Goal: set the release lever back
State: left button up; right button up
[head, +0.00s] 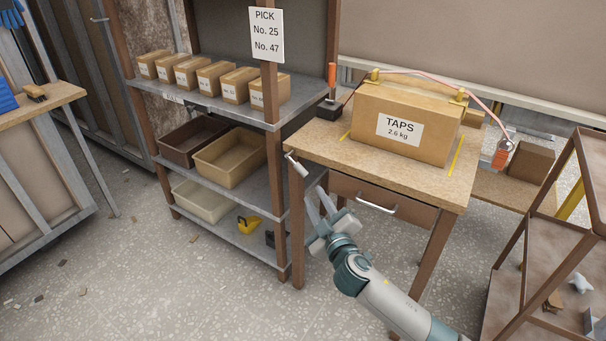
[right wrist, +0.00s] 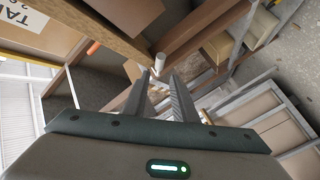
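An upright lever with an orange grip (head: 331,80) and a dark base (head: 328,108) stands at the back left of the wooden table (head: 320,148). A short pale rod (head: 296,164) sticks out at the table's front left corner, tilted. In the right wrist view a pale rod end (right wrist: 159,63) shows just beyond the fingertips, and part of an orange thing (right wrist: 93,47) is at the left. My right gripper (head: 317,203) is below and right of the pale rod, in front of the table. Its fingers (right wrist: 161,84) are apart, with nothing seen held. My left gripper is out of view.
A cardboard box marked TAPS (head: 425,148) stands on the table, a pink cord over it with an orange piece (head: 502,153) hanging right. A drawer handle (head: 377,207) juts out in front. Shelving with bins (head: 236,172) stands left. The floor ahead is mostly open.

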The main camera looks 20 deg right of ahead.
aim_at(303, 173)
jog(key=w, duration=1.2)
jog(key=shift+d, duration=0.25)
grip_shut()
